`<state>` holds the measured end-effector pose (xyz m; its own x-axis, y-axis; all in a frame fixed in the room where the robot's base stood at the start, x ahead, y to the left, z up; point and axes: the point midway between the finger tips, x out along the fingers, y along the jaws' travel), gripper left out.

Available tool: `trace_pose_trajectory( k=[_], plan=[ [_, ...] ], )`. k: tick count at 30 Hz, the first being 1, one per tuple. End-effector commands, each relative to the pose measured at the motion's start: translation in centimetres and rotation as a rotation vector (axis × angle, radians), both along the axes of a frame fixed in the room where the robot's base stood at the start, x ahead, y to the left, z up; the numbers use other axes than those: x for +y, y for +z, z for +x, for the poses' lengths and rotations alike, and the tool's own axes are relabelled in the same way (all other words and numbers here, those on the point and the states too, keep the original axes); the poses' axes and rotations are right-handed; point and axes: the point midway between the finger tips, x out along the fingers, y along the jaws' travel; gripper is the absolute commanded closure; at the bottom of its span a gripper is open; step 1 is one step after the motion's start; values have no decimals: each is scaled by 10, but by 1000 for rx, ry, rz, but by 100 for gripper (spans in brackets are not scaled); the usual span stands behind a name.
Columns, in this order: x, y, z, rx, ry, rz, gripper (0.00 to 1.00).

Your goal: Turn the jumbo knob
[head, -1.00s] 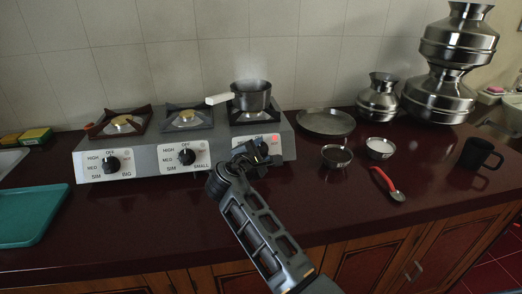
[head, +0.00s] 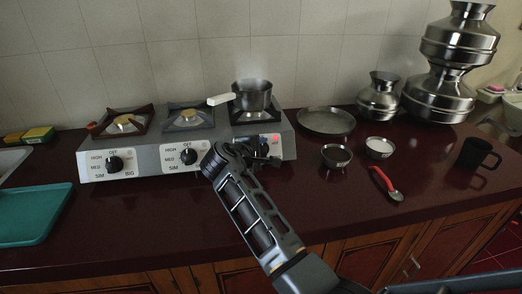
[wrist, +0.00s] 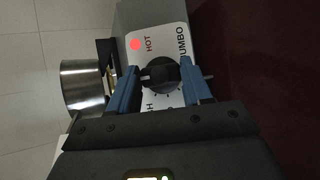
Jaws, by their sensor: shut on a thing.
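The jumbo knob (wrist: 165,76) is a round black dial on a white panel marked JUMBO and HOT, at the right end of the stove (head: 221,158). My gripper (wrist: 174,78) is shut on it, with one blue finger on each side in the wrist view. In the head view my gripper (head: 262,150) is at the right panel and hides most of the knob. A red light (wrist: 135,44) glows beside the word HOT. It also shows in the head view (head: 276,141). The knob's pointer is hard to make out.
A steaming metal pot (head: 252,97) with a white handle sits on the right burner. The middle knob (head: 188,156) and left knob (head: 114,164) are beside my arm. A flat pan (head: 326,122) and small bowls (head: 336,156) stand to the right. The front counter is partly clear.

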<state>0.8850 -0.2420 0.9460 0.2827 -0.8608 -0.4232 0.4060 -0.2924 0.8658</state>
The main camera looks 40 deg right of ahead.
Motion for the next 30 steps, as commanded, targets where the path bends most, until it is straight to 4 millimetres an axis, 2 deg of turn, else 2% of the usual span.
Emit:
trace_pose_trajectory(
  k=[5, 6, 13, 23, 30],
  plan=[
    [0, -1, -1, 1, -3, 2, 82],
    [0, -1, -1, 1, -3, 2, 48],
    [0, -1, 0, 0, -2, 1, 26],
    [5, 2, -1, -1, 1, 0, 26],
    [36, 16, -11, -1, 2, 0, 26]
  ],
)
